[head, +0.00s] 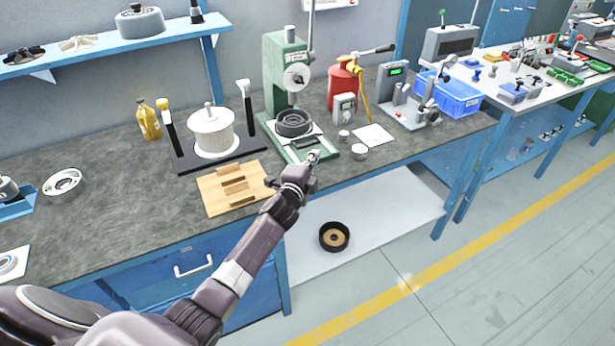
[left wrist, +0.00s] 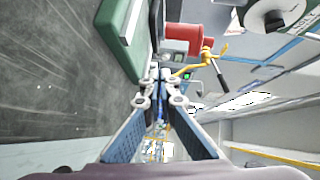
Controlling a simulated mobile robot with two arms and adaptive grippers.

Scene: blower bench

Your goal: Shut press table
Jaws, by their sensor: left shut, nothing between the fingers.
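The green press (head: 279,62) stands on the grey bench with a dial on its head. Its press table, a light plate (head: 318,131), lies in front of the column and carries a dark round ring part (head: 293,121). The green base (head: 290,153) reaches forward to the bench's front edge. My left gripper (head: 313,156) is shut and empty at the front end of that base; whether it touches is unclear. The left wrist view shows its fingers (left wrist: 160,92) together, with a green part of the press (left wrist: 122,32) beside them. My right gripper is out of view.
A wooden fixture (head: 215,200) and a white spool (head: 211,130) on a dark tray stand left of the press. A red press-like tool (head: 342,88) with a yellow lever, small cups and a white card (head: 374,135) stand right. A dark ring (head: 334,237) lies on the lower shelf.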

